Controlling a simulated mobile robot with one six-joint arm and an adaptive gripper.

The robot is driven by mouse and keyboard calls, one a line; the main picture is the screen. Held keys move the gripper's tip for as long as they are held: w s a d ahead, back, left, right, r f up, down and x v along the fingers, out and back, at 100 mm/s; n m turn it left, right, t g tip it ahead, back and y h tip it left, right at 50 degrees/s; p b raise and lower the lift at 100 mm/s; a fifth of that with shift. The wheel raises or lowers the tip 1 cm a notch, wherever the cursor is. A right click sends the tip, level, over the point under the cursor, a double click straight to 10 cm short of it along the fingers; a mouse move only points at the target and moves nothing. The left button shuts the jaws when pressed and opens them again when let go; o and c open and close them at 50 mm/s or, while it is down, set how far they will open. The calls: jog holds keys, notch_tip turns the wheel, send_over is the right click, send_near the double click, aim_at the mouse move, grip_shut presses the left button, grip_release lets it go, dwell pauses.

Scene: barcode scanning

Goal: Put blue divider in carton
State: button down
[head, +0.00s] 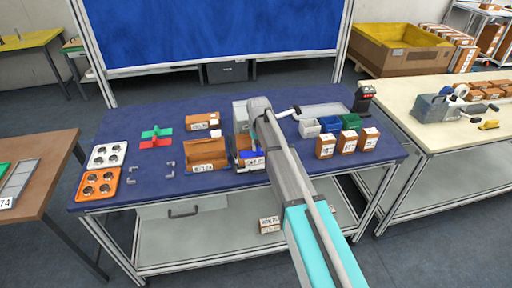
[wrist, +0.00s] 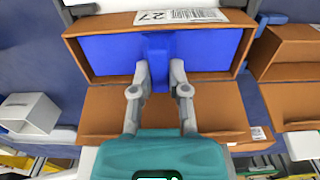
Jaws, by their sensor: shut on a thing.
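The blue divider (wrist: 112,55) stands inside an open brown carton (wrist: 88,112) with a "27" label on its rim. It spans most of the opening in the wrist view. My gripper (wrist: 160,72) is shut on the divider's raised middle tab, with both fingers over the carton. In the head view a little of the blue divider (head: 252,154) shows below my wrist, and my arm covers part of the carton. I cannot tell whether the divider touches the carton's floor.
Another open carton (wrist: 290,52) stands close beside, also on the blue table (head: 110,193) in the head view (head: 207,160). Red and green dividers (head: 157,138) lie to the left. Small coloured bins (head: 330,123) and closed boxes (head: 347,141) stand to the right.

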jog(key=c, duration=0.6)
grip_release()
jog(key=shift+r, duration=0.15)
notch_tip(320, 180, up, 13)
jog(key=p, duration=1.3)
dwell(0.3)
